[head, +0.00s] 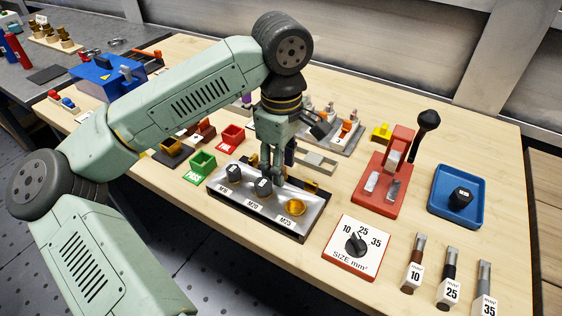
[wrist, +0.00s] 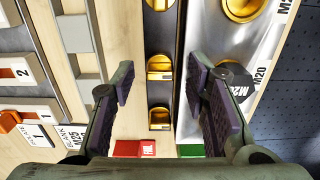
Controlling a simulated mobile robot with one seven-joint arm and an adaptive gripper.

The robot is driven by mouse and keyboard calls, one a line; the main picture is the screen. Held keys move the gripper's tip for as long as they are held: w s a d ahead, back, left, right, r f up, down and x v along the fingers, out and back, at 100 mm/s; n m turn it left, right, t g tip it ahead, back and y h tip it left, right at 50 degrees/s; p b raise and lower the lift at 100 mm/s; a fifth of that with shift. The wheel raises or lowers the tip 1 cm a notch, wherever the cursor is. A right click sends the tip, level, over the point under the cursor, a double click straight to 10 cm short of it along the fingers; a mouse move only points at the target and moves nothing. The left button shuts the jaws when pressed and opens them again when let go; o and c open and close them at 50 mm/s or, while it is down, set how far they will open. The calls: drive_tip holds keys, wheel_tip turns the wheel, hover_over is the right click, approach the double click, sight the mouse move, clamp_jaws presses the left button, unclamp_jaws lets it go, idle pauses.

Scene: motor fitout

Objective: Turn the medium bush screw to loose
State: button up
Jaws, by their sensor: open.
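A metal plate (head: 222,194) on a dark base carries spots labelled M16, M20 and M25. Black caps sit at M16 (head: 234,172) and M20 (head: 264,187); M25 shows a bare gold ring (head: 295,207). In the wrist view, a dark strip beside the plate holds gold pieces in a row; the middle one (wrist: 160,68), level with the M20 cap (wrist: 236,84), could be the medium bush screw. My gripper (head: 273,174) is open, pointing down behind the M20 cap. Its fingers (wrist: 160,84) lie either side of the strip, with nothing between them touching. Any loose marking is unreadable.
Green (head: 202,166) and red (head: 231,138) bins stand to the left of the plate. A size dial (head: 356,243) sits at the right front. A red press (head: 379,190), blue tray (head: 437,209) and several labelled lugs stand further right. A grey part (head: 315,161) lies behind.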

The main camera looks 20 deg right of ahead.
drive_tip(key=shift+c, duration=0.4)
clamp_jaws()
drive_tip(key=shift+n+b, duration=0.3)
drive_tip(key=shift+b, duration=0.1)
drive_tip(key=n+b, duration=0.2)
drive_tip(key=shift+f+n+b, duration=0.15)
drive_tip(key=shift+n+b, duration=0.2)
drive_tip(key=shift+n, duration=0.05)
drive_tip(key=n+b, duration=0.3)
drive_tip(key=n, duration=0.2)
drive_tip(key=shift+n, duration=0.3)
drive_tip(key=n+b, duration=0.1)
drive_tip(key=n, duration=0.3)
drive_tip(key=shift+b, duration=0.4)
drive_tip(key=shift+a+n+b, duration=0.1)
drive_tip(key=shift+n+b, duration=0.5)
drive_tip(key=shift+n, duration=1.8)
